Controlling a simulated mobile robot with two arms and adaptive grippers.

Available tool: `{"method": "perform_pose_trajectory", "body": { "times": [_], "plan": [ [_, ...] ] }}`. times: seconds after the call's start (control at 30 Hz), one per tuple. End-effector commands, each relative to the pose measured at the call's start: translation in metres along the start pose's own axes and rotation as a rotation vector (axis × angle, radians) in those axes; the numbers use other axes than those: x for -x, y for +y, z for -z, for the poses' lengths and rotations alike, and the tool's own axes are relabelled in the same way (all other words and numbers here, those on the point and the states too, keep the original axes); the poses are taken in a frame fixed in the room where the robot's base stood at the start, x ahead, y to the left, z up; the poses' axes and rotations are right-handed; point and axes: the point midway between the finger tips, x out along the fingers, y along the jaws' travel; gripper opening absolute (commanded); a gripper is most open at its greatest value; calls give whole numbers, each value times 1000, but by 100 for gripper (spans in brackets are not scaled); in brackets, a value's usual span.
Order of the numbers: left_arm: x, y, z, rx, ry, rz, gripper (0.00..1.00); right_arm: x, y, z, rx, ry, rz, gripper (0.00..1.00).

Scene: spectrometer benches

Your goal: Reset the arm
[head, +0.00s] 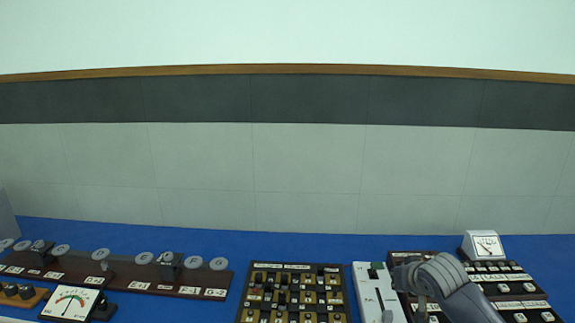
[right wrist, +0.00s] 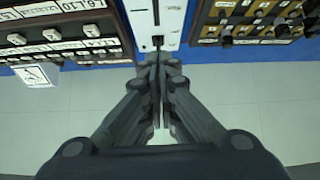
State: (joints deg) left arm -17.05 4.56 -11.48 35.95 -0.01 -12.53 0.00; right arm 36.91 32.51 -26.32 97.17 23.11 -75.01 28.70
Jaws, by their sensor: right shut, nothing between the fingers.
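My right arm comes in from the lower right of the head view. Its gripper (head: 417,290) hangs over the gap between a white panel and a dark red panel. In the right wrist view the gripper (right wrist: 158,62) has its fingers together and empty. The white panel (head: 367,294) has a dark switch (head: 375,273) and a slot with a lever. It also shows in the right wrist view (right wrist: 144,22), just past the fingertips. I cannot tell whether the fingertips touch it. My left gripper is in neither view.
A dark key panel (head: 243,300) stands left of the white panel. The dark red switch panel (head: 540,308) and a small meter (head: 485,245) are at the right. A long brown board with discs (head: 222,277) and a dial meter (head: 70,302) are at the left. A pale wall is behind the blue bench (head: 330,243).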

Motion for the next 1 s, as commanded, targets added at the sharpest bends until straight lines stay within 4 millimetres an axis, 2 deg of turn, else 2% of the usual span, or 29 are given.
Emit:
{"method": "perform_pose_trajectory", "body": {
  "times": [0.37,0.47,0.57,0.67,0.8,0.9,1.0],
  "plan": [
    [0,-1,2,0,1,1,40,-1,-36,-82,76,-80,50,0],
    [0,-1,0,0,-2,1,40,3,-48,-113,100,-110,69,0],
    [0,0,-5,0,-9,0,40,11,-61,-153,125,-149,91,0],
    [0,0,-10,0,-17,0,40,26,-73,-202,149,-197,114,0],
    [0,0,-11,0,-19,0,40,58,-82,-268,171,-268,134,0],
    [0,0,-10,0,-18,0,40,83,-82,-307,179,-318,136,0],
    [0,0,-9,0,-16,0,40,105,-78,-336,183,-360,130,0]
  ]
}}
